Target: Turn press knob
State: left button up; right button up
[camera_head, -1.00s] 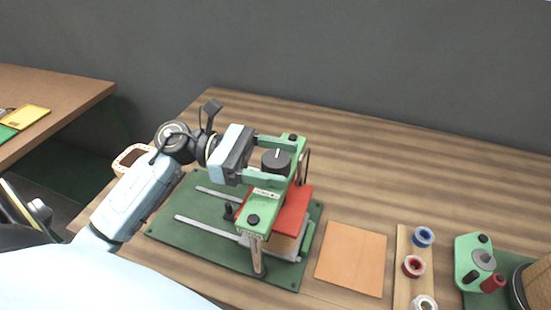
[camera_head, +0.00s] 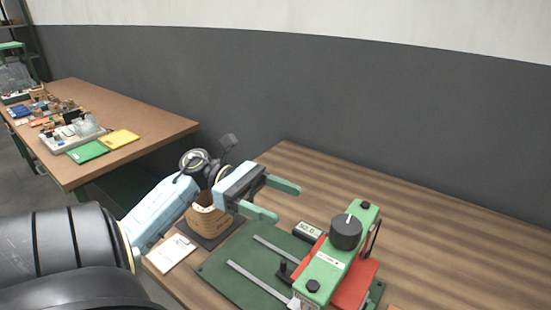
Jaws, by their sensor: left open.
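The press has a green top bar (camera_head: 327,265) over a red block (camera_head: 360,284), on a green base plate (camera_head: 238,262). Its round black knob (camera_head: 346,232) stands on the bar and has a white pointer mark on top. My left gripper (camera_head: 287,203) comes in from the left with its two green fingers spread apart and nothing between them. It is to the left of the knob and apart from it. My right gripper is out of view.
A small display box (camera_head: 308,231) stands beside the press. The wooden table (camera_head: 430,255) is clear to the right. A second table (camera_head: 150,130) holds parts at the left.

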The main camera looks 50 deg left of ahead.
pick_arm(q)
jog(key=g+y+b, duration=0.2)
jog(key=y+b, duration=0.7)
jog(key=b, duration=0.2)
send_near(346, 224)
jog(key=shift+n, duration=0.3)
jog(key=b+x, duration=0.1)
jog(key=x, duration=0.7)
jog(key=shift+w+d+f, duration=0.15)
jog(key=shift+d+f, duration=0.1)
jog(key=shift+w+d+f, duration=0.25)
jog(key=shift+d+f, duration=0.2)
jog(key=shift+f, duration=0.05)
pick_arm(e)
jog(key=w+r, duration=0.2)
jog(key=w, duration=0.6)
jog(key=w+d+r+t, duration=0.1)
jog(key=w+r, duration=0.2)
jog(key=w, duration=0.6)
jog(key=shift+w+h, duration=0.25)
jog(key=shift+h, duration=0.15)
pick_arm(q)
jog(key=shift+c, duration=0.2)
